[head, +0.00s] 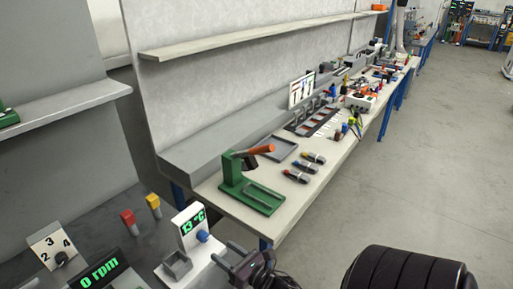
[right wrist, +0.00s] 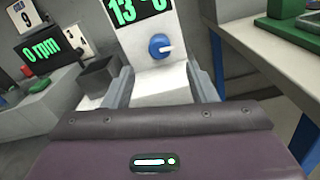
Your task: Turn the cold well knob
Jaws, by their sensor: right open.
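The cold well unit (head: 188,222) is a white block with a slanted panel and a green 13 °C readout at the lower middle of the head view. Its blue knob (head: 203,236) sits below the readout. In the right wrist view the knob (right wrist: 158,44) is round, with a white pointer turned to the right. My right gripper (head: 230,260) is open and empty, just right of and nearer than the unit. In the right wrist view its fingers (right wrist: 163,84) are spread, with the knob ahead between them and apart from both. My left gripper is not in view.
A grey square cup (head: 176,266) stands beside the panel. A green press (head: 250,194) stands on the bench behind. Open floor lies right.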

